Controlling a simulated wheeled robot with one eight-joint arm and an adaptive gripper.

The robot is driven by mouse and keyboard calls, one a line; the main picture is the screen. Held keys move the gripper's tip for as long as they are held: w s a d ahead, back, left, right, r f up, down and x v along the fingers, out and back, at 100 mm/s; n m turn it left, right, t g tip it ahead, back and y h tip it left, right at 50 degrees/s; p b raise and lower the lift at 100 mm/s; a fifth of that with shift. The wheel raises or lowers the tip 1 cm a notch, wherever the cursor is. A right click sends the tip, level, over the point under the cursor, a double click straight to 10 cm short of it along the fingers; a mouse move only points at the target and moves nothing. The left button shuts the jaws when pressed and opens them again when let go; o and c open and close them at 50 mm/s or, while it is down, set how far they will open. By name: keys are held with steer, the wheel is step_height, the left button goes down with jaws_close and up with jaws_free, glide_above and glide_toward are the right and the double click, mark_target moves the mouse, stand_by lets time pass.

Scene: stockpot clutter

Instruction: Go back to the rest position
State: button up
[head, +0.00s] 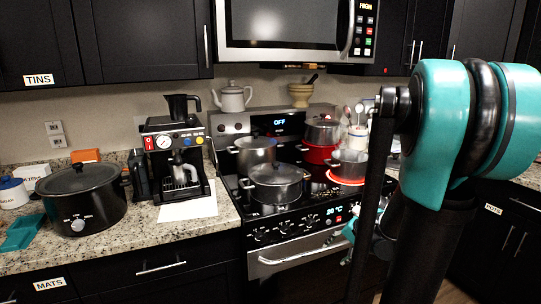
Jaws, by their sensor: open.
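My arm, with its large teal joint, fills the right side of the head view, in front of the stove's right part. A dark link runs down from it, and a smaller teal part of my arm shows low beside the oven front. I cannot make out my gripper's fingers; they are hidden or out of the picture. A lidded stockpot (275,184) stands on the front left of the stove (313,205). A grey pot (256,152) is behind it.
A coffee machine (167,150), a black slow cooker (80,200) and a white sheet (188,206) are on the left counter. A microwave (297,27) hangs above the stove.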

steer(key=s+a+f+n+h, duration=0.2)
steer(key=s+n, duration=0.5)
steer(key=s, duration=0.5)
steer(key=shift+a+f+n+g+h, duration=0.25)
steer(key=shift+a+n+h, duration=0.2)
steer(key=shift+h, duration=0.35)
